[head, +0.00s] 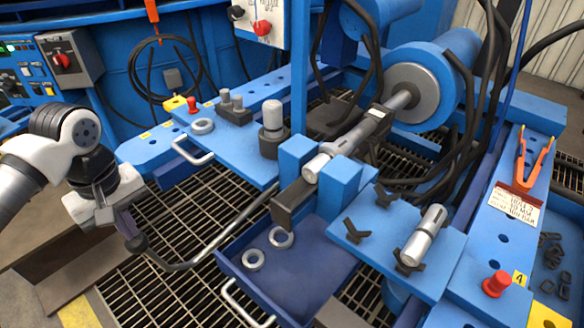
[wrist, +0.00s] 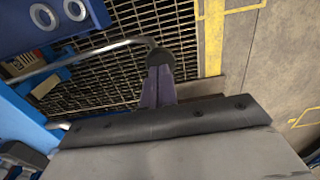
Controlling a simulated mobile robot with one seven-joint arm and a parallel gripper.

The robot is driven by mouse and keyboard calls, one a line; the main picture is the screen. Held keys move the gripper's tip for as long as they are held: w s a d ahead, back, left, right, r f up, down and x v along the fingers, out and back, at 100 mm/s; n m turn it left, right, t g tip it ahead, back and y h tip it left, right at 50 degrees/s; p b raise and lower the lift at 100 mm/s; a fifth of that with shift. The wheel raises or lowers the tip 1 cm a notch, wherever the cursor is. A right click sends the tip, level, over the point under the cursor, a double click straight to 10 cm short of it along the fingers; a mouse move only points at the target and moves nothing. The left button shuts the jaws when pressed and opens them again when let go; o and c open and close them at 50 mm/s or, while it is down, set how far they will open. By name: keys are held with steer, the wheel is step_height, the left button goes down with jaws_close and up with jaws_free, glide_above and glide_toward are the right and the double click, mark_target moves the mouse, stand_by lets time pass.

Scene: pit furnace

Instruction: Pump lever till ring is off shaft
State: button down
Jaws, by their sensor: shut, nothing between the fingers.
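The lever (head: 215,243) is a bent grey rod with a black knob (head: 137,243), low at the left of the press. My gripper (head: 130,228) is shut, with its fingertips at the knob. In the wrist view the fingers (wrist: 158,88) point at the knob (wrist: 160,60) and overlap it; I cannot tell if they touch. The lever rod (wrist: 95,57) runs left from there. The silver shaft (head: 352,138) lies between two blue blocks, in line with a large blue cylinder (head: 412,88). I cannot clearly make out a ring on the shaft.
Two loose rings (head: 281,237) lie in the blue tray (head: 325,285) below the shaft; they also show in the wrist view (wrist: 43,16). A handle (head: 192,152) projects from the blue bench near my arm. A silver cylinder (head: 425,235) rests on V-supports at right. Grating covers the floor.

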steer(key=shift+f, duration=0.6)
step_height(320, 180, up, 11)
steer(key=w+d+p, duration=0.1)
steer(key=w+p, duration=0.1)
steer(key=p, duration=0.5)
steer(key=shift+d, duration=0.35)
